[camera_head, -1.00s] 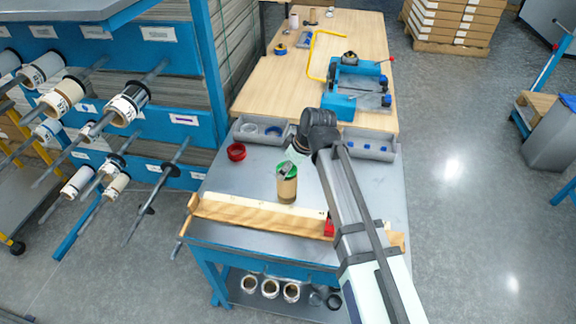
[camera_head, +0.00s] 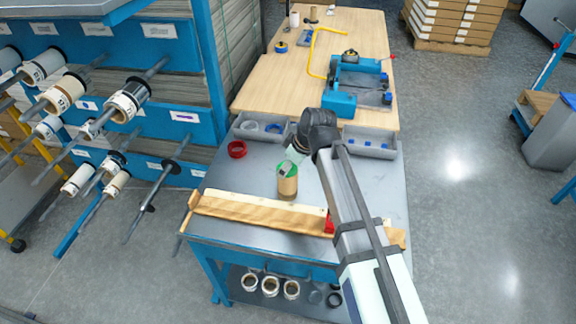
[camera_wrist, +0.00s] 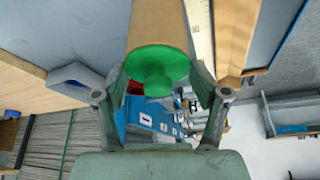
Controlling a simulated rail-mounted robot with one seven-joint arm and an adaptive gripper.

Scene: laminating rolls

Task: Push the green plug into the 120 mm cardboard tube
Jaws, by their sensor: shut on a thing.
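The cardboard tube (camera_head: 287,188) stands upright on the grey bench top, behind the wooden fence. The green plug (camera_head: 288,168) is at its upper end. In the wrist view, the plug (camera_wrist: 158,66) shows as a round green flange with a central knob facing me, against the end of the tube (camera_wrist: 158,24). My gripper (camera_wrist: 160,78) has one finger on each side of the flange and is shut on the plug. It also shows in the head view (camera_head: 290,165). How deep the plug sits is hidden by its flange.
The wooden fence (camera_head: 260,212) with a red block (camera_head: 330,222) runs along the bench front. A red ring (camera_head: 237,149) lies to the left. Grey bins (camera_head: 371,148) stand at the back.

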